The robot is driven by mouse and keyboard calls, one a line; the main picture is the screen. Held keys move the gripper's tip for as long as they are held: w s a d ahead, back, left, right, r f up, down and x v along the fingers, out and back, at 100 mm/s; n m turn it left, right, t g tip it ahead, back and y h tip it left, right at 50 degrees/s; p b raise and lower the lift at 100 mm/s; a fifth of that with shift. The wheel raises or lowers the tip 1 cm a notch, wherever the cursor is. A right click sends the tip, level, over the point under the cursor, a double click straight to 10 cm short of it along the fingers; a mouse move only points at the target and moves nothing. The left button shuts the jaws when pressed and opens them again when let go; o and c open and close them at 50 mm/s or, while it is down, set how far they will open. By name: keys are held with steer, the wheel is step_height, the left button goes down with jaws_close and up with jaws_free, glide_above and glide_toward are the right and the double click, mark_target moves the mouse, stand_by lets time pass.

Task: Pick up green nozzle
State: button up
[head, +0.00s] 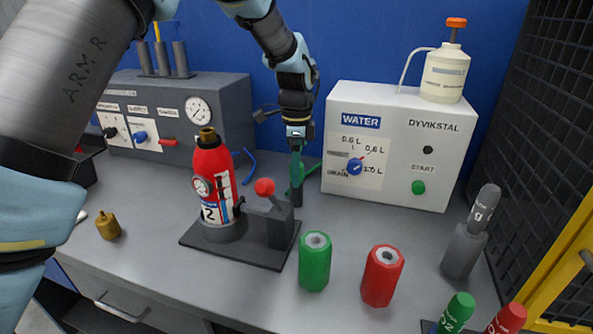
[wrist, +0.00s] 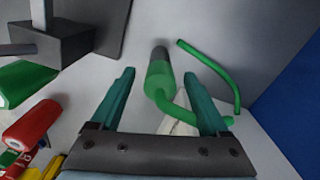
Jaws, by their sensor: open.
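The green nozzle (wrist: 160,78) is a green tube with a dark grey end and a curved green hose behind it. In the wrist view it shows between my two teal fingers, with a visible gap on either side. My gripper (wrist: 157,74) is open. In the head view my gripper (head: 296,168) points down behind the red extinguisher's stand and left of the white water machine. There my fingers largely hide the nozzle; its dark end (head: 297,197) shows below them. I cannot tell how far the nozzle is from the fingers in depth.
The red extinguisher (head: 213,178) stands on a dark base with a red-knobbed lever (head: 265,188). A green cylinder (head: 315,263) and a red cylinder (head: 382,276) stand in front. The white water machine (head: 438,165) is to the right, a grey gauge box (head: 232,112) to the left.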

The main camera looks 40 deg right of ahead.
steer(key=shift+f, duration=0.2)
jaws_close()
stand_by(0.6)
